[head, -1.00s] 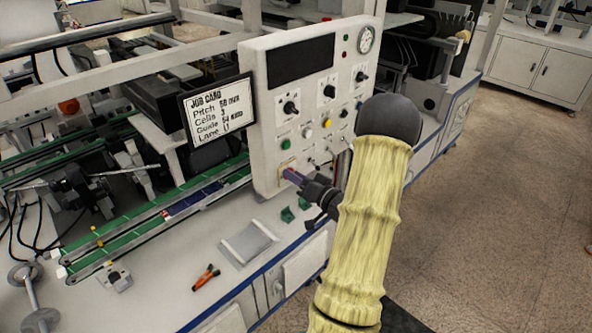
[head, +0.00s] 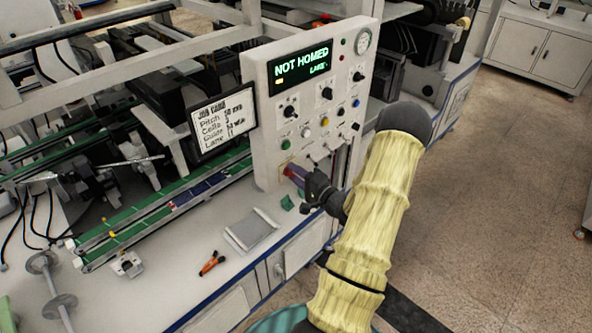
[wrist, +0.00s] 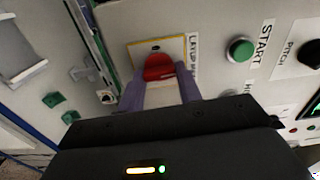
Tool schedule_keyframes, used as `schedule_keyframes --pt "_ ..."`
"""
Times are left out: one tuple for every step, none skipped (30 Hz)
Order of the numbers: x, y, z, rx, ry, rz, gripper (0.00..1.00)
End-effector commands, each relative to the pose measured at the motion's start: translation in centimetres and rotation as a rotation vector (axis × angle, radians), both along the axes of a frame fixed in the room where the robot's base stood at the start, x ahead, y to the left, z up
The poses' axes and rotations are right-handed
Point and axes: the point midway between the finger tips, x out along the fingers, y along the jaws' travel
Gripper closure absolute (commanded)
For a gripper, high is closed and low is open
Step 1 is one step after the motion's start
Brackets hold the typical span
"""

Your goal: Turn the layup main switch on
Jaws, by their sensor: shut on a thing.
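The main switch (wrist: 158,66) is a red knob on a yellow-edged plate in the wrist view. A partly hidden label beside it begins "LAYUP M". My gripper (wrist: 161,80) is shut on the red knob, one purple finger on each side. In the head view my gripper (head: 297,174) reaches the lower left corner of the white control panel (head: 262,150) and hides most of the switch. The panel's display (head: 301,65) is lit and reads "NOT HOMED" with a "LANE" line under it.
A green START button (wrist: 241,49) and a black PITCH knob (wrist: 310,54) sit near the switch. A job card screen (head: 222,120) stands left of the panel. An orange-handled tool (head: 211,263) and a grey pad (head: 250,230) lie on the bench below.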

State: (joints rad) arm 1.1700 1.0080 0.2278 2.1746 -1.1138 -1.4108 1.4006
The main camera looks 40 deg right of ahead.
Motion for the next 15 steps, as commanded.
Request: schedule_keyframes --pt "-0.06 -0.12 0.10 0.020 0.003 -0.003 0.88" --pt "-0.05 -0.11 0.08 0.031 0.004 -0.003 0.88" --pt "-0.05 -0.11 0.06 0.043 0.005 -0.003 0.88" --pt "-0.04 -0.10 0.03 0.050 0.006 -0.003 0.88" --pt "-0.04 -0.09 0.02 0.057 0.006 -0.003 0.88" --pt "-0.03 -0.08 -0.02 0.065 0.007 -0.002 0.88" --pt "-0.03 -0.09 -0.04 0.069 0.007 -0.002 0.88" --pt "-0.03 -0.08 -0.06 0.072 0.008 -0.002 0.88" --pt "-0.03 -0.07 -0.08 0.075 0.008 -0.002 0.88" --pt "-0.03 -0.07 -0.09 0.077 0.008 -0.002 0.88" --pt "-0.03 -0.07 -0.10 0.078 0.008 -0.002 0.88" --pt "-0.04 -0.06 -0.12 0.078 0.008 -0.002 0.88" --pt "-0.04 -0.06 -0.12 0.078 0.008 -0.002 0.88" --pt "-0.04 -0.06 -0.12 0.078 0.008 -0.002 0.88" --pt "-0.04 -0.06 -0.13 0.078 0.008 -0.002 0.88"
